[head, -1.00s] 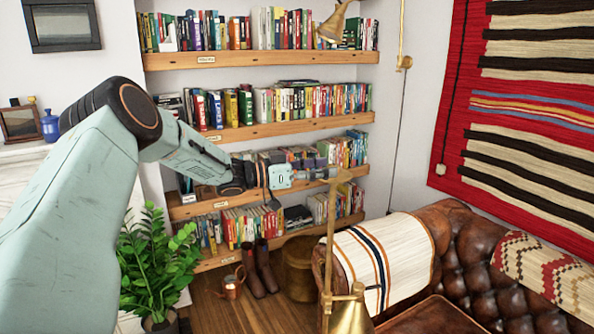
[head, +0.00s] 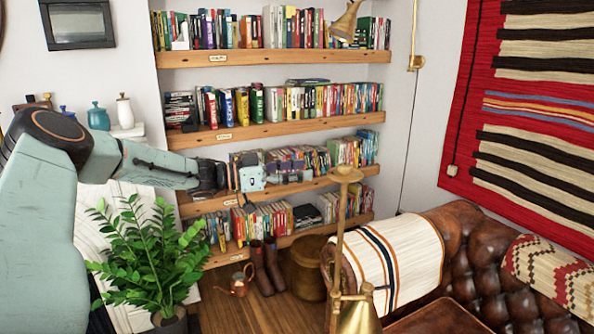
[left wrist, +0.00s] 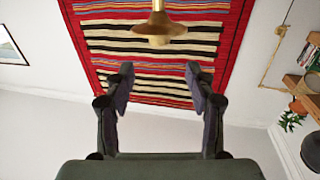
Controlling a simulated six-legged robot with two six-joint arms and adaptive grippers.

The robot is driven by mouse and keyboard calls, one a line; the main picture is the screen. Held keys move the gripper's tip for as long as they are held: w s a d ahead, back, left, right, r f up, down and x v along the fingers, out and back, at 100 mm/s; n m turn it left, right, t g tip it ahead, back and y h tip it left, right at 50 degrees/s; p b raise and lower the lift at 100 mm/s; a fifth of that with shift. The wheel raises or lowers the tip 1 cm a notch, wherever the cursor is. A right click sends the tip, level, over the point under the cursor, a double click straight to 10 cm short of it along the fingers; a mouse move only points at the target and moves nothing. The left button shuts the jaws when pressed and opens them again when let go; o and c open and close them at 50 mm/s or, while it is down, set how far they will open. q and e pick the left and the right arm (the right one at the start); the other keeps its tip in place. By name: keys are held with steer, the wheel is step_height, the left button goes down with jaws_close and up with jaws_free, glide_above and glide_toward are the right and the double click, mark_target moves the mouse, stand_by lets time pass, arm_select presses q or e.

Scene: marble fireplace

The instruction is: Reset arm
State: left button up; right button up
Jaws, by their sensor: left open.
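My left arm comes in from the left in the head view, and its gripper (head: 296,178) points to the right in front of the bookshelves. It looks small and far out. In the left wrist view the two dark fingers of my left gripper (left wrist: 160,74) stand apart with nothing between them. Beyond them are the striped red rug on the wall (left wrist: 150,90) and a brass lamp shade (left wrist: 160,28). My right gripper is in neither view.
Bookshelves (head: 290,131) stand behind the arm. A leafy plant (head: 150,262) is below it. A brass floor lamp (head: 340,225) stands right of the gripper, before a leather sofa (head: 475,270). Small vases (head: 98,117) stand behind the arm at left.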

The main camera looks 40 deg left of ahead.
arm_select(q)
steer(key=shift+w, duration=0.1)
steer(key=w+d+f+n+g+y+b, duration=0.15)
steer(key=d+f+n+b, duration=0.45)
steer(key=d+f, duration=1.1)
steer(key=s+d+f+g+y+b, duration=0.15)
steer(key=s+d+f+b, duration=0.25)
steer(key=f, duration=0.6)
steer(key=s+d+f+g+y+b, duration=0.1)
steer(key=s+d+f+g+b, duration=0.15)
steer(key=f, duration=0.75)
steer(key=s+d+f+n+g+y+b, duration=0.1)
steer(key=s+d+f+g+b, duration=0.15)
steer(key=s+f, duration=0.5)
steer(key=s+d+f+g+y+b, duration=0.1)
steer(key=s+d+f+g+b, duration=0.15)
steer(key=s+f, duration=0.5)
steer(key=s+a+f+g+y+b, duration=0.1)
steer(key=s+f, duration=0.3)
steer(key=s, duration=0.5)
steer(key=s+a+f+g+y+b, duration=0.2)
steer(key=s+f+g+y+b, duration=0.1)
steer(key=s, duration=0.7)
steer(key=shift+s+f+b, duration=0.2)
steer(key=shift+f+b, duration=0.2)
steer(key=shift+f, duration=0.05)
